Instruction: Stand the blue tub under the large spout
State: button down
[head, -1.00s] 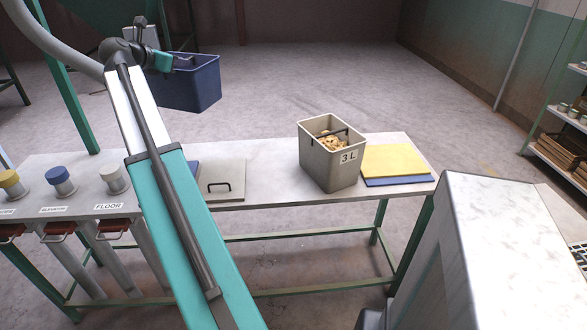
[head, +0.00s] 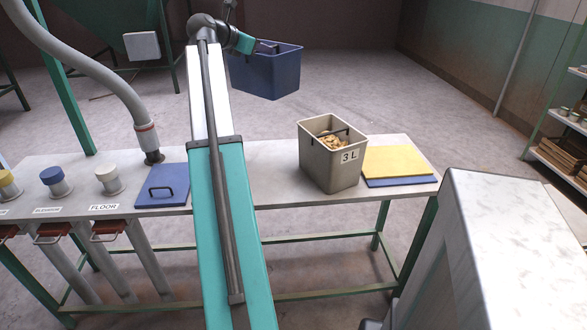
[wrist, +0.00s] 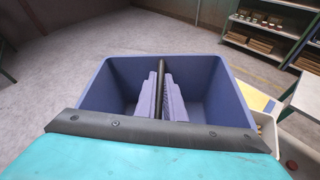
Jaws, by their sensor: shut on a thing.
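The blue tub (head: 268,76) hangs in the air beyond the bench's back edge, roughly level. In the wrist view the tub (wrist: 108,88) looks empty inside, with a dark bar handle across its middle. My gripper (wrist: 161,88) is shut on that handle, one finger on each side; in the head view the tub's rim mostly hides it. A grey hose (head: 92,71) curves down at left and ends in a dark nozzle (head: 154,157) above the bench. I cannot tell whether this is the large spout. A green hopper (head: 85,30) stands at back left, its outlet out of view.
The bench (head: 268,170) carries a grey 3 L tub (head: 330,165) with nuts, a yellow board (head: 397,162) on a blue one, and a blue lid (head: 162,186). Capped pipes (head: 108,180) stand at left. Shelves (head: 565,130) stand far right. The floor behind is clear.

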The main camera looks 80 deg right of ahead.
dwell(0.3)
notch_tip(320, 180, down, 24)
jog(key=shift+b, duration=0.4)
dwell(0.5)
jog(key=shift+f, duration=2)
jog(key=c, duration=1.8)
grip_release()
jog(key=shift+f, duration=0.1)
jog(key=shift+c, duration=0.2)
jog(key=v, duration=1.2)
jog(key=shift+o, duration=0.4)
